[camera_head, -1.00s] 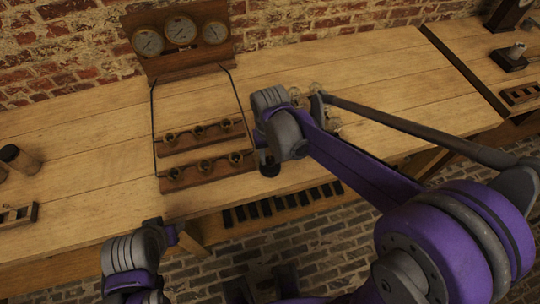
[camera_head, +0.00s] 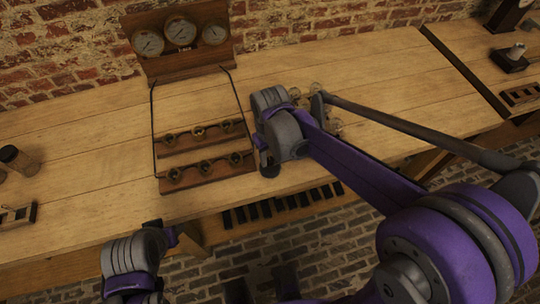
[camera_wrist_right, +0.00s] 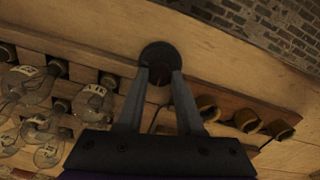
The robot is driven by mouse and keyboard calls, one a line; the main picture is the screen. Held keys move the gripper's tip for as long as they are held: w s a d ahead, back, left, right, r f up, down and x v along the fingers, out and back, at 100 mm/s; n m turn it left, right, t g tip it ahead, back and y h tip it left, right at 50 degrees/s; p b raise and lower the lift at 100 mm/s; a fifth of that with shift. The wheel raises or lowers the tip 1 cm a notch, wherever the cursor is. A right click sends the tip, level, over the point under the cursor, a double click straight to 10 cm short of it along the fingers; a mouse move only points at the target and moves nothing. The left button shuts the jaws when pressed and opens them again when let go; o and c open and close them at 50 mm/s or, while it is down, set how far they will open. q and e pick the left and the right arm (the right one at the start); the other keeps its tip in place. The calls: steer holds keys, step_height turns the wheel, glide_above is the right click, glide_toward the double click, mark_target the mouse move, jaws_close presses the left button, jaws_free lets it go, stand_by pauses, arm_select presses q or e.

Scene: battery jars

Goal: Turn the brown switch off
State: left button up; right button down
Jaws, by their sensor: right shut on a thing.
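My right gripper (camera_head: 268,166) is low over the bench's front edge, just right of the lower wooden rail. In the right wrist view its two fingers (camera_wrist_right: 160,80) are closed on a dark round-topped thing (camera_wrist_right: 159,54), seen from above; I cannot tell what it is. I cannot make out for certain which piece is the brown switch. Small wooden pieces with metal parts lie at the bench's left end (camera_head: 18,214) and right end (camera_head: 522,94). My left gripper is at the lower left, its fingers hidden by the arm.
Two wooden rails with brass cups (camera_head: 205,170) stand wired to a panel of three gauges (camera_head: 180,32) against the brick wall. Labelled glass bulbs (camera_wrist_right: 95,100) stand along another rail, close to the right gripper. Dark-capped jars (camera_head: 18,159) stand at the left. The bench between is mostly clear.

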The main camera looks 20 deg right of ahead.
mark_target(270, 160)
steer(key=c, duration=0.5)
jaws_free()
steer(key=shift+c, duration=0.2)
steer(key=shift+r, duration=0.1)
step_height(270, 160, up, 11)
steer(key=p, duration=0.1)
steer(key=shift+f, duration=0.2)
steer(key=s+d+f+m+t+p, duration=0.1)
steer(key=s+d+f+t, duration=0.1)
steer(key=s, duration=0.4)
steer(key=s+d+f+m+t+p, duration=0.1)
steer(key=s+d+f+m+t, duration=0.1)
steer(key=s, duration=0.5)
steer(key=shift+s+d+f+t, duration=0.2)
steer(key=shift+d+f+t, duration=0.4)
steer(key=shift+d, duration=0.65)
